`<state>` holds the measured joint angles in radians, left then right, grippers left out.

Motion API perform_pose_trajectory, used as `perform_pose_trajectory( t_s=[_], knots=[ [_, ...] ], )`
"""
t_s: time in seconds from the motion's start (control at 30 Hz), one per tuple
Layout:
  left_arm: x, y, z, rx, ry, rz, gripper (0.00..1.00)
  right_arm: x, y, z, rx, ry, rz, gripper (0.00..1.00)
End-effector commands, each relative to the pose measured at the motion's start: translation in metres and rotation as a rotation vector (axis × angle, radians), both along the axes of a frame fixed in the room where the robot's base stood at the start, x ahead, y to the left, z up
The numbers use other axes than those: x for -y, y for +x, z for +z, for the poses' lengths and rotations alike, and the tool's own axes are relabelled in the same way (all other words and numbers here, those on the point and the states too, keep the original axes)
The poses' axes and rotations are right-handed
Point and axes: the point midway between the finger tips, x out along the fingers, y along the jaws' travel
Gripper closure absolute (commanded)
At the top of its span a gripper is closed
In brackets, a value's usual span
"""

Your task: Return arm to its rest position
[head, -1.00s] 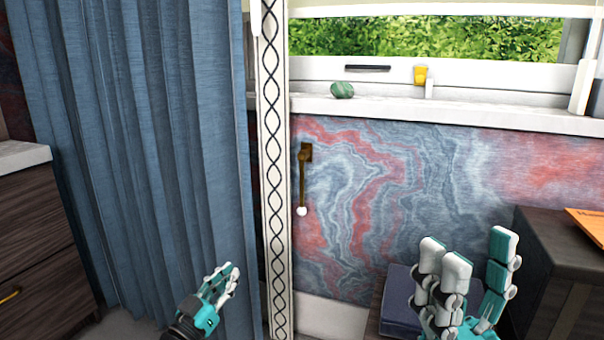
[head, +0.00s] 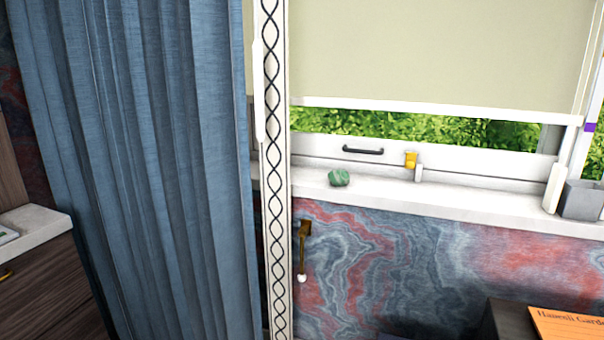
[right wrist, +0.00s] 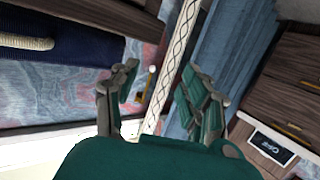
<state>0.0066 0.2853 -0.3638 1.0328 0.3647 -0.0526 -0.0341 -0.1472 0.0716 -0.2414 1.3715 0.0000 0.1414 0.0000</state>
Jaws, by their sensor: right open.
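My right gripper (right wrist: 157,95) shows in the right wrist view, with its teal and grey fingers spread apart. Nothing is seen between the fingers. Beyond them are the white patterned post (right wrist: 165,75) and the blue curtain (right wrist: 222,50). Neither gripper shows in the head view now, so my left gripper is out of sight.
In the head view, the curtain (head: 160,170) hangs at left beside the post (head: 275,200). A windowsill (head: 450,200) holds a green stone (head: 339,177) and a yellow object (head: 411,159). A dark cabinet with an orange item (head: 565,325) stands at lower right.

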Motion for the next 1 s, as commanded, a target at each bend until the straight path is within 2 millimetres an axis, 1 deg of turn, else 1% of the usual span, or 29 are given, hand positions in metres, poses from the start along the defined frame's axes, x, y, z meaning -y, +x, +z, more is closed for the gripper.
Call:
perform_pose_trajectory(
  t_s=[0.03, 0.07, 0.1, 0.17, 0.2, 0.27, 0.3, 0.37, 0.4, 0.47, 0.5, 0.6, 0.7, 0.8, 0.87, 1.0],
  knots=[
    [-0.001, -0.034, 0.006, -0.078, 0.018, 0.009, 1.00, 0.008, -0.024, -0.013, -0.121, -0.028, -0.008, 0.53],
    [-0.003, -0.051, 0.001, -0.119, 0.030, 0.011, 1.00, 0.013, -0.040, -0.030, -0.187, -0.043, -0.011, 0.53],
    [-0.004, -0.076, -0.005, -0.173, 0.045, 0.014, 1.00, 0.019, -0.061, -0.050, -0.274, -0.063, -0.017, 0.53],
    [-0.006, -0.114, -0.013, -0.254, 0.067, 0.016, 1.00, 0.030, -0.098, -0.076, -0.400, -0.093, -0.024, 0.53],
    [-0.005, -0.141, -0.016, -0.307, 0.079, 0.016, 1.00, 0.037, -0.124, -0.091, -0.483, -0.111, -0.028, 0.53],
    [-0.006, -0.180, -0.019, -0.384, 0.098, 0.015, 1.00, 0.047, -0.165, -0.110, -0.601, -0.137, -0.034, 0.53],
    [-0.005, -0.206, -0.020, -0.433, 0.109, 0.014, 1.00, 0.054, -0.194, -0.120, -0.679, -0.155, -0.038, 0.53],
    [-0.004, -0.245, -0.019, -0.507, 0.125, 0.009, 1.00, 0.065, -0.238, -0.131, -0.789, -0.179, -0.043, 0.53],
    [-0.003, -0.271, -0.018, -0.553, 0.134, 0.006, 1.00, 0.071, -0.266, -0.136, -0.860, -0.194, -0.046, 0.53],
    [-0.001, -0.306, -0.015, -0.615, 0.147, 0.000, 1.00, 0.080, -0.307, -0.141, -0.955, -0.216, -0.050, 0.53],
    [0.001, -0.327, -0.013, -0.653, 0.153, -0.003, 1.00, 0.086, -0.332, -0.142, -1.011, -0.228, -0.052, 0.53],
    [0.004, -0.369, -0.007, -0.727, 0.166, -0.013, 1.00, 0.097, -0.382, -0.143, -1.123, -0.252, -0.057, 0.53],
    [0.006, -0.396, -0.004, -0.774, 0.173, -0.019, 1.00, 0.103, -0.414, -0.143, -1.194, -0.267, -0.060, 0.53],
    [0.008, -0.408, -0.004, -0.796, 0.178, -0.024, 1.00, 0.107, -0.430, -0.143, -1.228, -0.275, -0.062, 0.53],
    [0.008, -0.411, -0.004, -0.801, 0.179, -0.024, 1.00, 0.107, -0.433, -0.144, -1.235, -0.276, -0.062, 0.53],
    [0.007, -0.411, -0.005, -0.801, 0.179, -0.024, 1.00, 0.107, -0.433, -0.145, -1.235, -0.277, -0.062, 0.53]
  ],
)
